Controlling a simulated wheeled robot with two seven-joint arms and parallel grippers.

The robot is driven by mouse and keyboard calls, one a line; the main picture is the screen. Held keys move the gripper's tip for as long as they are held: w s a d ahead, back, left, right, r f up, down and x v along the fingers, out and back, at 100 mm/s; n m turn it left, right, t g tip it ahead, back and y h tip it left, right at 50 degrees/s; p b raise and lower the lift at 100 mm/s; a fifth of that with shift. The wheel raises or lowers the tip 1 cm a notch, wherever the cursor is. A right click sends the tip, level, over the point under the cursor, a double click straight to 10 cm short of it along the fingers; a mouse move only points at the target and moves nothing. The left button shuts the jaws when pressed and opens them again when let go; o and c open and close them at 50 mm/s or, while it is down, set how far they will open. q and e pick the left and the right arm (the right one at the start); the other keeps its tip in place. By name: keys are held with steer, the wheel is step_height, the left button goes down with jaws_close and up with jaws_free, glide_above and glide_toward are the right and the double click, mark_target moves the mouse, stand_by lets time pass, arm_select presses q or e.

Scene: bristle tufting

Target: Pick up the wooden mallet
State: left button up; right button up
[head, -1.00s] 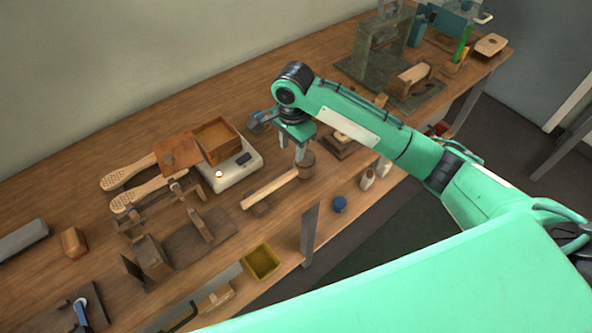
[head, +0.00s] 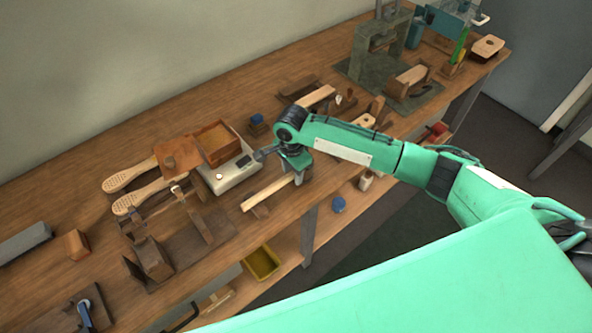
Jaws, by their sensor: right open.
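The wooden mallet lies on the bench near its front edge, and its pale handle (head: 268,191) points to the lower left. Its head is mostly hidden behind my right gripper. My right gripper (head: 297,180) is open and low over the head end of the mallet, with the wrist above it. Its fingertips are partly hidden, and I cannot tell whether they touch the mallet. My left gripper is not in view.
A white scale (head: 229,177) with a wooden box (head: 217,141) stands just left of my right gripper. Two perforated paddles (head: 130,175) and a wooden jig (head: 150,259) lie farther left. A dark press (head: 380,48) stands at the back right. A lower shelf holds a yellow tray (head: 262,262).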

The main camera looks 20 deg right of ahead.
step_height(320, 180, down, 2)
steer(key=shift+c, duration=0.2)
jaws_close()
steer(key=shift+r, duration=0.1)
